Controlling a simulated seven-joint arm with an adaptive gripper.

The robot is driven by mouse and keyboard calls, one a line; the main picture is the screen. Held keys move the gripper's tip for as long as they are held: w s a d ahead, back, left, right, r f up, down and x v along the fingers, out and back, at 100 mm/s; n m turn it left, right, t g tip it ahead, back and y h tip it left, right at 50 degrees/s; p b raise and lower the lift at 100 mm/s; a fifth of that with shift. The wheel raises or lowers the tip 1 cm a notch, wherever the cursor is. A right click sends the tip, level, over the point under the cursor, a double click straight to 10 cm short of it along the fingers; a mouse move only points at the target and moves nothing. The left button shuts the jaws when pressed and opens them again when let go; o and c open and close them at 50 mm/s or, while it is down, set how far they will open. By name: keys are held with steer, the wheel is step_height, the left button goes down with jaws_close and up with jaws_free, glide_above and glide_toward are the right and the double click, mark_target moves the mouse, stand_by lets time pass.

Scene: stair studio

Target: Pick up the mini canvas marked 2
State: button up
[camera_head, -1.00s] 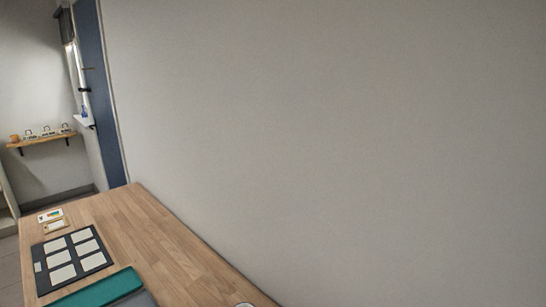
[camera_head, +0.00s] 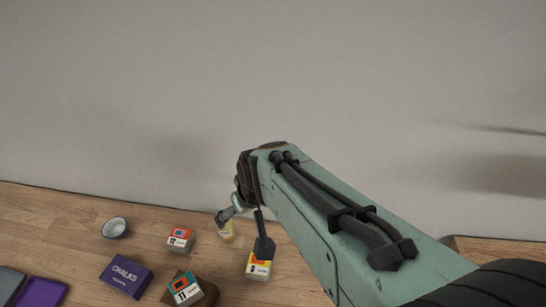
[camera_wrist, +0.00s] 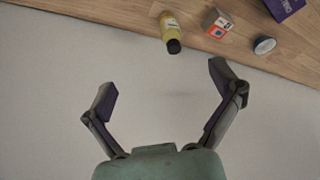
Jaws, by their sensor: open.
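Small blocks with coloured pictures and white labels, perhaps mini canvases, are on the wooden table: one with an orange and teal picture (camera_head: 180,238), one with a yellow and red picture (camera_head: 258,267), and one on a brown box (camera_head: 185,288). I cannot tell which is marked 2; the labels are too small to read surely. The orange one also shows in the wrist view (camera_wrist: 216,25). My gripper (camera_head: 247,232) is open and empty, seen from behind in the head view. In the wrist view its fingers (camera_wrist: 163,85) are spread against the wall, apart from every object.
A yellow bottle with a dark cap (camera_wrist: 170,32) stands near my gripper, by the table's wall-side edge. A purple chalks box (camera_head: 126,276), a small metal cup (camera_head: 115,228) and a purple item (camera_head: 40,292) are to the left. The pale wall (camera_head: 120,100) rises behind the table.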

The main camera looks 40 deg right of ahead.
steer(key=s+d+f+m+g+h, duration=0.15)
steer(key=d+f+m, duration=0.25)
steer(key=d+f, duration=0.55)
steer(key=s+d+f+m+g, duration=0.1)
steer(key=s+d+f, duration=0.1)
steer(key=s, duration=0.1)
steer(key=s+d+f+m+y, duration=0.1)
steer(key=s+d+f+m, duration=0.1)
steer(key=s+d, duration=0.1)
steer(key=s+d+f+m+g+y, duration=0.1)
steer(key=s+d+f, duration=0.2)
steer(key=s, duration=0.2)
steer(key=shift+d+g, duration=0.2)
steer(key=shift+g, duration=0.15)
steer(key=shift+s+d+f, duration=0.1)
steer(key=shift+f, duration=0.2)
step_height(320, 180, down, 6)
steer(key=shift+f, duration=0.1)
steer(key=c, duration=1.2)
